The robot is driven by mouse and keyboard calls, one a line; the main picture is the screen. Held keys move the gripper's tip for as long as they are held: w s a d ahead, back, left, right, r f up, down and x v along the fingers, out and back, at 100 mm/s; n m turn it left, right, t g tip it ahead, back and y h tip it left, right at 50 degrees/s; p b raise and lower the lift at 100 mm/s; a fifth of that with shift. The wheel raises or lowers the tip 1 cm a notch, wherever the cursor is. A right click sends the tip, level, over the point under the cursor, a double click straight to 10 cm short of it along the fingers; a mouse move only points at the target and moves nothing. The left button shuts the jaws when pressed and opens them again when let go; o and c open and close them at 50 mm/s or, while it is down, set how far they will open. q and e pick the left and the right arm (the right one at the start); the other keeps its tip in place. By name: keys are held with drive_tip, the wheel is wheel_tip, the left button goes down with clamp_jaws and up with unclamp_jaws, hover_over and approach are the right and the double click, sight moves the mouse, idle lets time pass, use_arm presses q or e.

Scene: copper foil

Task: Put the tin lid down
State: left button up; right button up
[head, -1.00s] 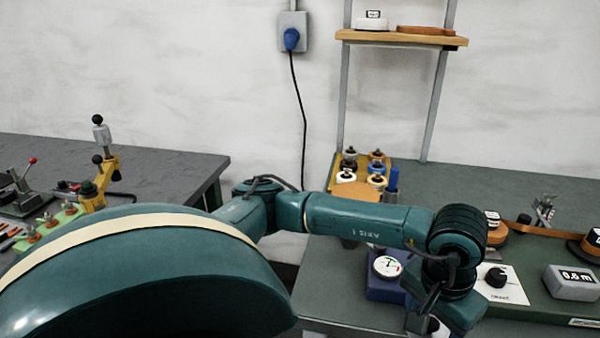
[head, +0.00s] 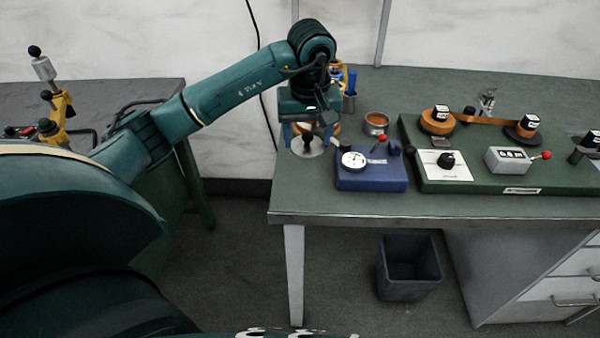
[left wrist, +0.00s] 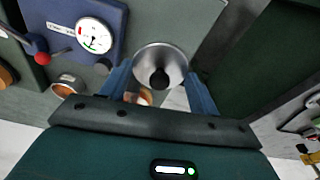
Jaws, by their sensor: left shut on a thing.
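The tin lid (head: 306,150) is a silver disc with a black knob, near the left end of the green bench. My left gripper (head: 308,132) is above it, pointing down, and is shut on it. In the left wrist view the lid (left wrist: 150,54) shows between the two blue fingers of the gripper (left wrist: 160,80), its knob towards me. I cannot tell whether the lid touches the bench top. A round copper-coloured tin (head: 376,124) stands to the right. My right gripper is not in view.
A blue box with a dial (head: 371,178) stands just right of the lid. A green machine base (head: 480,180) with copper spools is further right. The bench's front edge (head: 400,217) is close, with a bin (head: 408,290) on the floor below. Free bench top lies behind the tin.

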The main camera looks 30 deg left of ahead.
sight(304, 143)
use_arm(q)
drive_tip(key=shift+w+a+n, duration=0.15)
drive_tip(key=shift+a+n, duration=0.15)
drive_tip(key=shift+a, duration=0.15)
wheel_tip(304, 143, down, 5)
drive_tip(key=shift+f+p, duration=0.2)
drive_tip(key=shift+p, duration=0.1)
wheel_tip(304, 143, down, 4)
drive_tip(key=shift+f, duration=0.1)
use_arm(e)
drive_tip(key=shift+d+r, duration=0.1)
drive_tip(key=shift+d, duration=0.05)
use_arm(q)
drive_tip(key=shift+f, duration=0.1)
drive_tip(key=shift+a+f, duration=0.1)
drive_tip(key=shift+f, duration=0.05)
drive_tip(key=o, duration=0.9)
drive_tip(key=shift+o, duration=0.2)
